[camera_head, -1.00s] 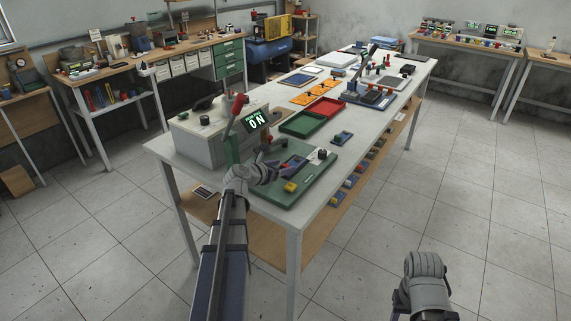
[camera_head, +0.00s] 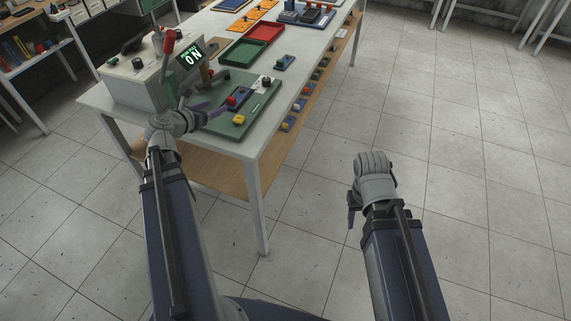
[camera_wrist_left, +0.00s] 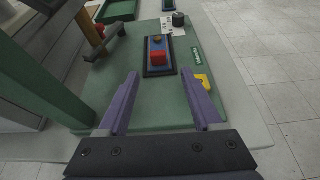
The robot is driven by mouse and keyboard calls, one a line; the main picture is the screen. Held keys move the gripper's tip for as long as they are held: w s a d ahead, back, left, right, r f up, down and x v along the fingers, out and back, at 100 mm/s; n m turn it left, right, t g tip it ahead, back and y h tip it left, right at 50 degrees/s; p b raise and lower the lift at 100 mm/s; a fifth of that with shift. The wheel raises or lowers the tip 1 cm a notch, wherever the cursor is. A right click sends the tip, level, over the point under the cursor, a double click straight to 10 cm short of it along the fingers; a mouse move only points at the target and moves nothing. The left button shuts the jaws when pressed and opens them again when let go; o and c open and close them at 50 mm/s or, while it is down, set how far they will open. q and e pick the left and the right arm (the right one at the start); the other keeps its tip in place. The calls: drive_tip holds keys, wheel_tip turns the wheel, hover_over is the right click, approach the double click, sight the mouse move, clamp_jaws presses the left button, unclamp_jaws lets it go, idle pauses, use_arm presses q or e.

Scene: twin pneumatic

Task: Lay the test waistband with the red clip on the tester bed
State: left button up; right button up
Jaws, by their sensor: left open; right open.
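A blue strip (camera_wrist_left: 153,43) with a red block (camera_wrist_left: 158,59) on it lies in a dark frame on the green board (camera_wrist_left: 123,107). The red block also shows in the head view (camera_head: 232,100). I cannot tell whether this is the test waistband lying on the tester bed. My left gripper (camera_head: 218,112) is open and empty at the near left part of the board; in the left wrist view its purple fingers (camera_wrist_left: 162,88) point toward the red block, apart from it. My right gripper (camera_head: 352,207) hangs over the floor, right of the bench, its fingers mostly hidden.
A yellow block (camera_head: 239,119) and black knob (camera_head: 266,84) sit on the board. Green (camera_head: 240,60) and red trays lie behind. Several small pieces line the shelf below.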

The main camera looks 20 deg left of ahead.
use_arm(q)
drive_tip(key=d+f+m+g+h, duration=0.1)
drive_tip(key=d+m, duration=0.1)
drive_tip(key=d, duration=0.2)
drive_tip(key=d+f+m+g, duration=0.1)
drive_tip(key=d+m, duration=0.2)
drive_tip(key=d, duration=0.1)
drive_tip(key=w+d+f+m+h, duration=0.1)
drive_tip(key=d+f+m, duration=0.1)
drive_tip(key=d, duration=0.2)
drive_tip(key=shift+m+g+h, duration=0.3)
drive_tip(key=shift+m+g, duration=0.1)
drive_tip(key=s+d+f+m+g, duration=0.2)
drive_tip(key=d+f+m+g, duration=0.1)
drive_tip(key=d+m, duration=0.35)
drive_tip(key=s+d+f+m+g, duration=0.2)
drive_tip(key=d+m, duration=0.3)
drive_tip(key=d, duration=0.2)
drive_tip(key=s+d+f+m+g+y, duration=0.2)
drive_tip(key=s+d+m, duration=0.4)
drive_tip(key=m, duration=0.3)
drive_tip(key=s+d+f+m+g+y, duration=0.2)
drive_tip(key=s+d+m, duration=0.4)
drive_tip(key=m, duration=0.4)
drive_tip(key=shift+s+f+g+y, duration=0.2)
drive_tip(key=shift+s+g+y, duration=0.5)
drive_tip(key=shift+g, duration=0.3)
